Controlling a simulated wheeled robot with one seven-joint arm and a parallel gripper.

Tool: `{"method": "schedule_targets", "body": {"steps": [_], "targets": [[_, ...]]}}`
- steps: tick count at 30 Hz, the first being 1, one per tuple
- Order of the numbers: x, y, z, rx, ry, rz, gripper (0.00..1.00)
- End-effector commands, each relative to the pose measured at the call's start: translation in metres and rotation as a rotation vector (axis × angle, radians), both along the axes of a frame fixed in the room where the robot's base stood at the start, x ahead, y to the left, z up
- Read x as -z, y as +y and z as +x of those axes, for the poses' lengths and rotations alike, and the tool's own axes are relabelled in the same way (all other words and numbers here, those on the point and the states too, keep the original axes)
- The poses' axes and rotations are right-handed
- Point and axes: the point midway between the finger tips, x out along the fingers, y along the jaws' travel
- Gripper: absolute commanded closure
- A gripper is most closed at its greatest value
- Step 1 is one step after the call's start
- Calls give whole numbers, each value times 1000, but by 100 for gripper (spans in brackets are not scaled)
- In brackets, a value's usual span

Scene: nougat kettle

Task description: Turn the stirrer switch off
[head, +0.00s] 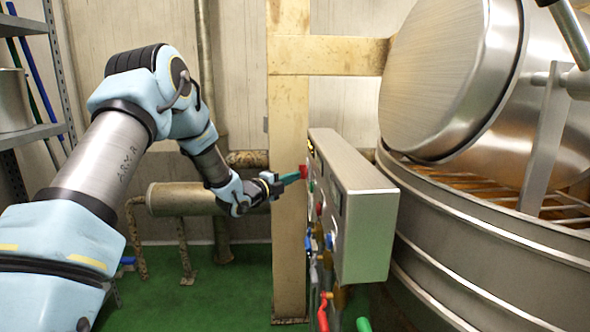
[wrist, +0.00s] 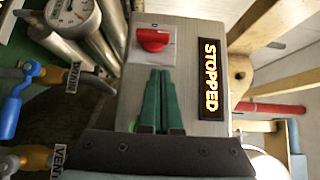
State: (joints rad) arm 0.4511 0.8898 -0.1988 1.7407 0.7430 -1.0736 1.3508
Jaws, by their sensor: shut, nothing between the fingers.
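A red rotary switch (wrist: 153,40) on a pale square plate is on the front of the grey control box (head: 360,200). In the head view this red switch (head: 303,171) is at the box's upper left edge. A lit display (wrist: 209,80) beside it reads STOPPED. No label naming the switch is readable. My gripper (wrist: 161,72) is shut and empty, its two green fingers side by side, tips just short of the switch in the wrist view. In the head view my gripper (head: 297,177) reaches the box front from the left. Whether the tips touch the switch cannot be told.
A beige post (head: 289,240) stands behind my gripper. Below the switch are another red control (head: 319,208), a blue one (head: 329,240) and a red-handled valve (head: 323,312). A large steel kettle (head: 440,75) is at right. A blue valve handle (wrist: 14,100) and gauge (wrist: 72,17) lie left.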

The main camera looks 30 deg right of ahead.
Motion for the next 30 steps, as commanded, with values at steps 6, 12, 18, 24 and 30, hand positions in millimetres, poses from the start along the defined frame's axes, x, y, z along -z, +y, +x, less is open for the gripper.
{"method": "schedule_targets", "body": {"steps": [6,12,18,24,30], "targets": [[-2,-22,26,-3,0,-1,100],[-1,-29,39,-2,2,-1,100],[0,-30,42,-1,1,1,100],[0,-30,42,-1,2,0,100],[-3,-30,37,-1,37,17,100]]}}
